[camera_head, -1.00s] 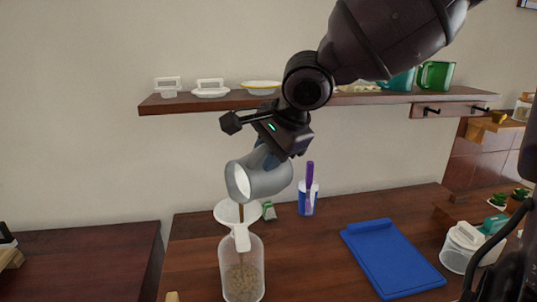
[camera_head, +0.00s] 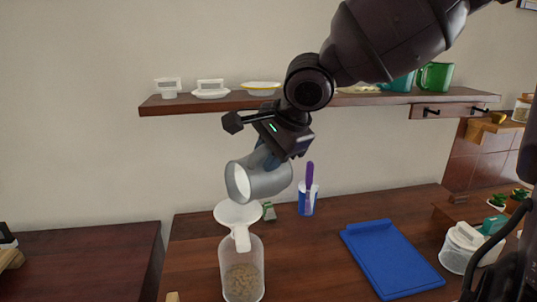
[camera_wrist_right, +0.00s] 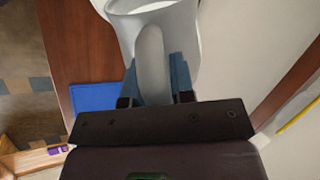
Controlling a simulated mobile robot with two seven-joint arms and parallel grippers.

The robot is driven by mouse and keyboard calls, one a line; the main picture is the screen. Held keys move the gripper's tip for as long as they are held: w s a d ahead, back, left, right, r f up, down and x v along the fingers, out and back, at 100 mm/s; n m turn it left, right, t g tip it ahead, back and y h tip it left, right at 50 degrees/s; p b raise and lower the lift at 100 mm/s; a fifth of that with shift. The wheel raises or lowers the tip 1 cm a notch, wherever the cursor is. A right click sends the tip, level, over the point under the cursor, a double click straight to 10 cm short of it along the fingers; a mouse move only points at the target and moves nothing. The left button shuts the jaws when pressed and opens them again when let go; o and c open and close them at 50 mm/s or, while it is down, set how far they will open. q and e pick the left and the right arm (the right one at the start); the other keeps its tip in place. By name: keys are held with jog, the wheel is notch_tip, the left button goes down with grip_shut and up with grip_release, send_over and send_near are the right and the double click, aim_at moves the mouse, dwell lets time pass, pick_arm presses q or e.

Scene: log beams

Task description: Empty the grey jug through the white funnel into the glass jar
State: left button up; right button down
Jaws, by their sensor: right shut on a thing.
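The grey jug (camera_head: 266,179) is held tilted in the air by my right gripper (camera_head: 270,158), its mouth facing down and to the left. In the right wrist view the two blue fingers of the gripper (camera_wrist_right: 160,82) are shut on the jug's handle (camera_wrist_right: 151,60). No stream shows from the jug's mouth. The white funnel (camera_head: 236,212) sits on the glass jar (camera_head: 242,285) below the jug, its spout partly inside the jar. Brownish grains fill the lower part of the jar. My left gripper is not in view.
A blue board (camera_head: 391,258) lies on the table to the right. A blue-and-white holder with a purple-handled tool (camera_head: 309,190) stands behind. A lidded clear container (camera_head: 464,246) is at the right. A wooden shelf (camera_head: 200,103) with dishes runs along the wall.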

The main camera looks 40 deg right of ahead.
jog(key=shift+d+r+y+p, duration=0.25)
jog(key=shift+d+y+p, duration=0.4)
jog(key=shift+p, duration=0.2)
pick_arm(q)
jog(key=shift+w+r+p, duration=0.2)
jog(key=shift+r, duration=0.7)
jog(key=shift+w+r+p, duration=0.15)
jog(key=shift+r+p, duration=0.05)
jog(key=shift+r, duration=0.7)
pick_arm(e)
jog(key=shift+d+m+y, duration=0.2)
jog(key=shift+m+y, duration=0.1)
jog(key=shift+y, duration=0.05)
jog(key=shift+d+r+y+p, duration=0.15)
jog(key=shift+d+y+p, duration=0.45)
jog(key=shift+p, duration=0.5)
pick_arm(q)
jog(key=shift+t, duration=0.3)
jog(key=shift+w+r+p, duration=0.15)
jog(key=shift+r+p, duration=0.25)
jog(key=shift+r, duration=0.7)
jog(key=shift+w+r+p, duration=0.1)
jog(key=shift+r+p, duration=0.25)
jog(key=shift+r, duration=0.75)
pick_arm(e)
jog(key=shift+d+m+y, duration=0.1)
jog(key=shift+m+y, duration=0.2)
jog(key=shift+y, duration=0.2)
